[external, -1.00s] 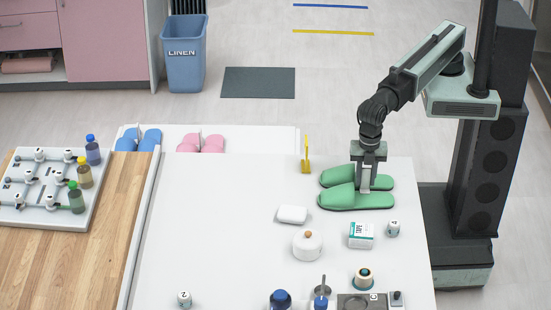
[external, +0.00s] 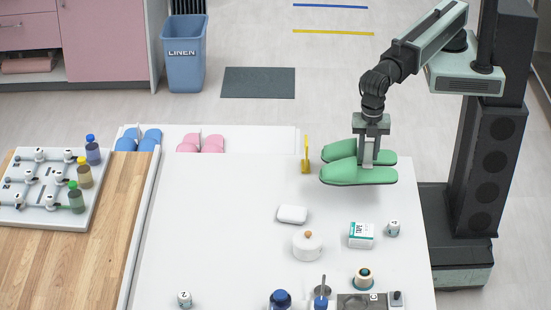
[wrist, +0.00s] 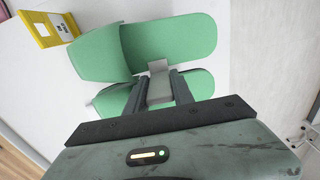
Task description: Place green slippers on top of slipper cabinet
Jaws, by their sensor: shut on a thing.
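The pair of green slippers (external: 358,174) is in my gripper (external: 367,164), above the right back part of the white table. My gripper is shut on the slippers, gripping where the two meet. In the wrist view the green slippers (wrist: 170,42) lie side by side across my gripper (wrist: 160,85), toes to the left. The slipper cabinet (external: 255,140) seems to be the low white unit behind the table's far edge. Blue slippers (external: 150,138) and pink slippers (external: 212,143) stand on its left part. The table hides much of its front.
A yellow stand (external: 306,164) is just left of the green slippers; it also shows in the wrist view (wrist: 48,30). A white soap-like block (external: 292,214), a lidded pot (external: 307,245) and a tape box (external: 361,235) stand nearer the front. The table's left middle is clear.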

